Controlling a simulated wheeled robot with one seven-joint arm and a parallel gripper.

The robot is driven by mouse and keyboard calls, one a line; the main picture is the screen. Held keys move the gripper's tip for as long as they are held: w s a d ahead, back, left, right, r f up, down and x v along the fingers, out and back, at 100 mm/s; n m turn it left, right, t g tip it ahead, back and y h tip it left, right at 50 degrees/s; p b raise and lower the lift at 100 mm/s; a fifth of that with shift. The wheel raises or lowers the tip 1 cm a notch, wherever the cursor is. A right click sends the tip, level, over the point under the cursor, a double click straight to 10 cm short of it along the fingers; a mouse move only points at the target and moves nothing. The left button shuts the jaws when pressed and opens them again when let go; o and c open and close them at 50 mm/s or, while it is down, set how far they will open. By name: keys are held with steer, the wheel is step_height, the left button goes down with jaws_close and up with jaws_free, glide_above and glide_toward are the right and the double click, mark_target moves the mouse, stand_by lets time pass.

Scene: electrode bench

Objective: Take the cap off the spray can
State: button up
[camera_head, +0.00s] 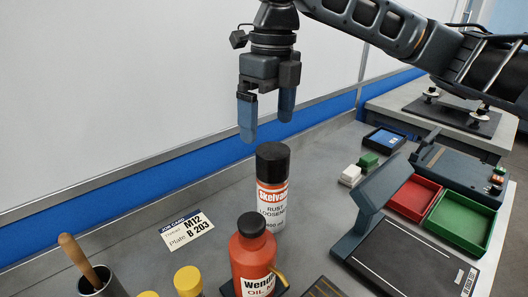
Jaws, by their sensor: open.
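The spray can (272,200) stands upright on the grey bench in the middle of the view, with a white, orange and black label. Its black cap (272,160) is on top. My gripper (267,122) points down above the can, its two blue fingers apart and nothing between them. The fingertips look a little higher than the cap in the picture. I cannot tell the exact gap or depth between fingertips and cap.
A red oil bottle (252,258) with a black top stands in front of the can. A job card (188,229) lies to the left. A tilted-screen device (405,260), red tray (414,198) and green tray (462,222) are to the right. A wall (130,90) runs behind.

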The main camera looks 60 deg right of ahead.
mark_target(272, 150)
steer(key=shift+s+d+f, duration=0.2)
steer(key=shift+d+f, duration=0.15)
steer(key=shift+d, duration=0.1)
steer(key=shift+d+f, duration=0.15)
steer(key=shift+f, duration=0.15)
steer(key=shift+a+f, duration=0.15)
steer(key=shift+f, duration=1.6)
steer(key=shift+a+f, duration=0.1)
steer(key=shift+f, duration=1.65)
steer(key=shift+c, duration=0.4)
steer(key=c, duration=1)
steer(key=shift+r, duration=0.1)
